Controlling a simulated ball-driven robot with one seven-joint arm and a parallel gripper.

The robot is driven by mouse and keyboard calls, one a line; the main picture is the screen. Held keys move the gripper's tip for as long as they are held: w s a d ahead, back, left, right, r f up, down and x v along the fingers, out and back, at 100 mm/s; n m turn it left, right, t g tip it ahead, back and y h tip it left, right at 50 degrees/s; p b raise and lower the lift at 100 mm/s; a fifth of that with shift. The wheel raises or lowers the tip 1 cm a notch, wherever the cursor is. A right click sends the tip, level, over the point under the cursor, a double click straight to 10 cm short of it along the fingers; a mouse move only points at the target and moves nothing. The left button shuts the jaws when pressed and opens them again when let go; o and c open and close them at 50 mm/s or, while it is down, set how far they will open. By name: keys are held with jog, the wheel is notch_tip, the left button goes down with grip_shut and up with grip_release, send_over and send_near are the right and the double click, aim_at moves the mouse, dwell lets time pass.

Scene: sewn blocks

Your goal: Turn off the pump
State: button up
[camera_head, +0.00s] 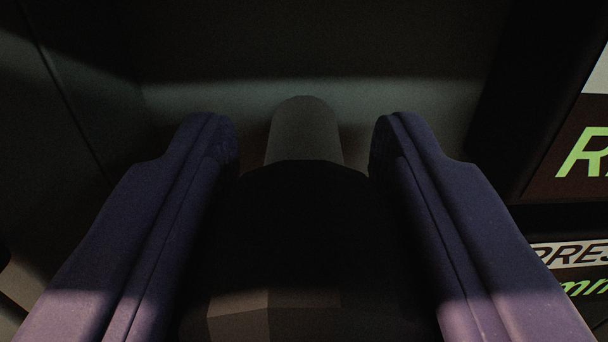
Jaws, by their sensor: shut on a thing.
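My gripper (303,135) shows as two purple fingers on the left and right of the picture, pointing away from me. Between them is a grey round-ended lever (303,125), standing out against a grey-green panel. A black faceted body (300,230) fills the space below it, between the fingers. My gripper is shut on the lever. The deep shadow hides where the fingers touch it and where the lever joins the black body. No marking for the pump or its on or off position is legible.
A grey-green panel (400,100) lies behind the fingers, lit in a band and dark above. At the right edge are dark signs with cut-off green letters (585,152) and a white label (570,255) reading "PRES". A dark wall (60,90) stands at left.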

jog(key=n+b, duration=0.1)
jog(key=n, duration=0.4)
jog(key=n+b, duration=0.1)
jog(key=n, duration=0.5)
jog(key=shift+a, duration=0.1)
jog(key=shift+n, duration=0.3)
dwell(0.4)
jog(key=o, duration=1)
jog(key=shift+o, duration=0.2)
jog(key=s+p, duration=0.2)
jog(key=s, duration=0.5)
jog(key=shift+s+a, duration=0.15)
jog(key=shift+s, duration=0.25)
jog(key=shift+s+f, duration=0.1)
